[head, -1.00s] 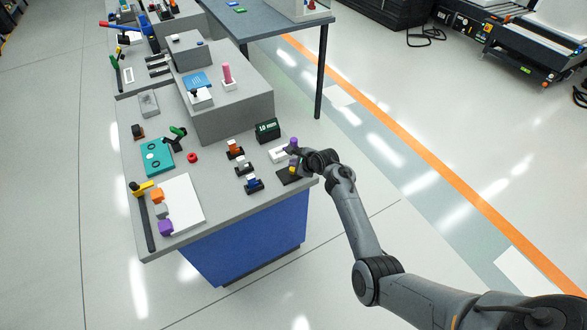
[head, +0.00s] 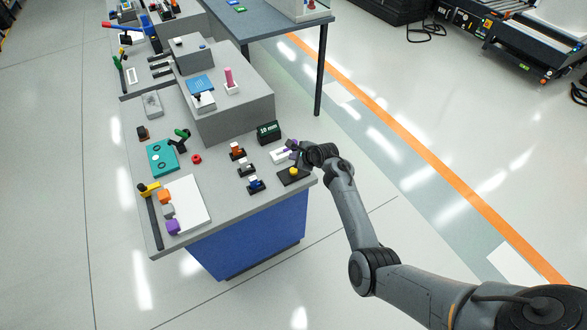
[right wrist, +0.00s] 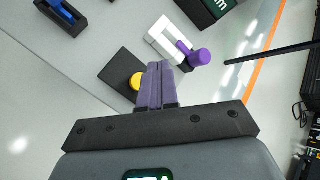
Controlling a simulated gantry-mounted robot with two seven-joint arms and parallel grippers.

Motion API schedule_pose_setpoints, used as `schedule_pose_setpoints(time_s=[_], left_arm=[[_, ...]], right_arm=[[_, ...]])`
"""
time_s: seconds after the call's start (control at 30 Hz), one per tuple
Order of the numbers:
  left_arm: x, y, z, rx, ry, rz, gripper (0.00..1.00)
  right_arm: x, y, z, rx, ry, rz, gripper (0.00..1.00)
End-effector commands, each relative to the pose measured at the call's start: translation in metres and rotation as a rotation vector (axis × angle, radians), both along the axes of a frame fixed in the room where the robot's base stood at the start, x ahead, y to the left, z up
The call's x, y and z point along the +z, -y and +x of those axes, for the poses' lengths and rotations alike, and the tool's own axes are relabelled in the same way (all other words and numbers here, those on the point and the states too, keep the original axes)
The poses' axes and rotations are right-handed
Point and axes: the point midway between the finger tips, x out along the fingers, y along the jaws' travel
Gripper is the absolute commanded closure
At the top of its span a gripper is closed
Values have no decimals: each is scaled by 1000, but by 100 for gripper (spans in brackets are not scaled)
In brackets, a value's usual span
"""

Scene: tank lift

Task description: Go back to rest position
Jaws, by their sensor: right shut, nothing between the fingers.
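My right gripper (head: 298,156) is above the front right corner of the grey workbench (head: 232,196). Its fingers (right wrist: 161,84) are together in the right wrist view, with nothing between them. The fingers appear in front of a black plate with a yellow button (head: 294,171). The button also shows just left of the fingertips in the right wrist view (right wrist: 137,82). The gap between fingers and plate is hard to judge. My right arm reaches in from the lower right. My left gripper is not in view.
A white fixture (right wrist: 165,40) with a purple knob (right wrist: 201,57) stands beside the fingers. A black "10 mm" display (head: 268,131), small clamp-like blocks (head: 247,169) and a raised grey block (head: 232,115) are close by. Open floor (head: 400,215) lies right of the bench.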

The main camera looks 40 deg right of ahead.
Motion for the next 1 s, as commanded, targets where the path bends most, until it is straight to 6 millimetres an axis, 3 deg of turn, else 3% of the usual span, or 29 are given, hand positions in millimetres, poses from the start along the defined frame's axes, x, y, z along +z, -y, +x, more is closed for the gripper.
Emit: schedule_pose_setpoints(time_s=[0.67, 0.77, 0.87, 1.0], left_arm=[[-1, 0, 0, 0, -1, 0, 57], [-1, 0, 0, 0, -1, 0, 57], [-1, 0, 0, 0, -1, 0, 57], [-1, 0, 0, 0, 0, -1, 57]], right_arm=[[-3, 2, -7, 27, -13, -43, 100], [-8, 5, -25, 100, -46, -150, 100], [-15, 5, -56, 240, -105, -328, 100], [-19, -12, -116, 559, -216, -646, 100]])
